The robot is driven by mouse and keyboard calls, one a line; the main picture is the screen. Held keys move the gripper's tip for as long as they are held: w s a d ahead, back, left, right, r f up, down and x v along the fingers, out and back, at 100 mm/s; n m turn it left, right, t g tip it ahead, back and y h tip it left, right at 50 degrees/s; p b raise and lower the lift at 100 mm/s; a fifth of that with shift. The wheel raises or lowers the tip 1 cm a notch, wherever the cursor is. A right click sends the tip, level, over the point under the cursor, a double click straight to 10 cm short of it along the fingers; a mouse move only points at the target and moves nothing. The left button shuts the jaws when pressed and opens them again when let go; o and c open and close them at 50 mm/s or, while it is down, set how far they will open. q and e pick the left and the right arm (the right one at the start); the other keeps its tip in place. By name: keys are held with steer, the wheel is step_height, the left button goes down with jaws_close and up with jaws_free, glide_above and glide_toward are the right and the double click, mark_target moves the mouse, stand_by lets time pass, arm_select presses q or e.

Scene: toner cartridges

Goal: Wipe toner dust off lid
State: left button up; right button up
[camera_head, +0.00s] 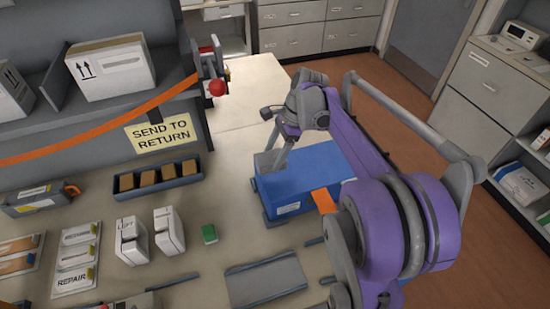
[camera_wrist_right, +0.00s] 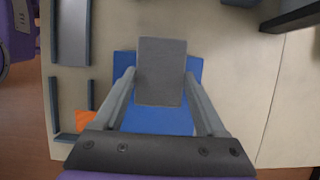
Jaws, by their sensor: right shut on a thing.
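A blue box with a flat blue lid (camera_head: 310,178) stands on the table right of centre, with a pale label on its front side. The lid also shows in the right wrist view (camera_wrist_right: 155,122). My right gripper (camera_head: 279,151) is above the lid's far left part. It is shut on a grey block (camera_head: 268,163), which lies between the fingers in the right wrist view (camera_wrist_right: 160,70). The block hides part of the lid; I cannot tell whether it touches it. I make out no distinct dust on the lid. My left gripper is not in view.
A dark tray of brown blocks (camera_head: 157,180), two white cartridges (camera_head: 168,231), a green block (camera_head: 209,234) and a grey tray (camera_head: 266,283) are on the table. An orange piece (camera_head: 324,201) lies against the box. Bare table (camera_head: 250,95) lies behind it.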

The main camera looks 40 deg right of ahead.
steer(key=shift+r+p, duration=0.45)
steer(key=shift+r, duration=1)
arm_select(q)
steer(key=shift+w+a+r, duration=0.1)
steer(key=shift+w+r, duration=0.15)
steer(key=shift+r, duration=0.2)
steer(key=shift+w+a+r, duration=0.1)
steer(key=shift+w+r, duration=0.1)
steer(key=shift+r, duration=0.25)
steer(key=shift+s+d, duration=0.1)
arm_select(e)
steer(key=shift+f, duration=0.1)
